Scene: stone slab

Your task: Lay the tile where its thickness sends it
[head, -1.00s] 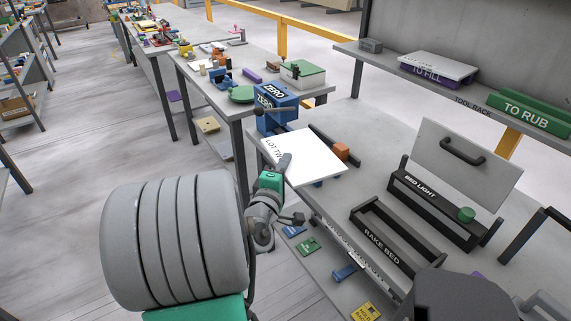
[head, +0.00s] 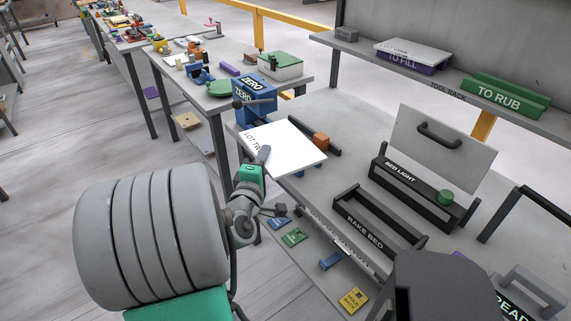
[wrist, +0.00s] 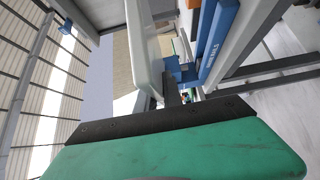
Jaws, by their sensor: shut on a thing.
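The tile (head: 288,146) is a flat white slab with dark lettering, partly readable as "LOT TW", in the head view. My gripper (head: 263,157) is shut on its near left edge and holds it tilted beside the blue "ZERO" block. In the wrist view a pale slab (wrist: 144,45) stands on edge beyond my green and black gripper body; the fingertips' grip is hard to see there. The tile's thickness is hard to judge. A black "RAKE BED" frame (head: 362,229) and a black "BED LIGHT" frame (head: 402,177) stand on the grey bench.
A blue "ZERO" block (head: 251,101) and an orange block (head: 321,140) are close to the tile. A grey panel with a handle (head: 455,158) rises behind "BED LIGHT". The rack above holds a green "TO RUB" holder (head: 505,97) and a purple "TO FILL" holder (head: 412,62).

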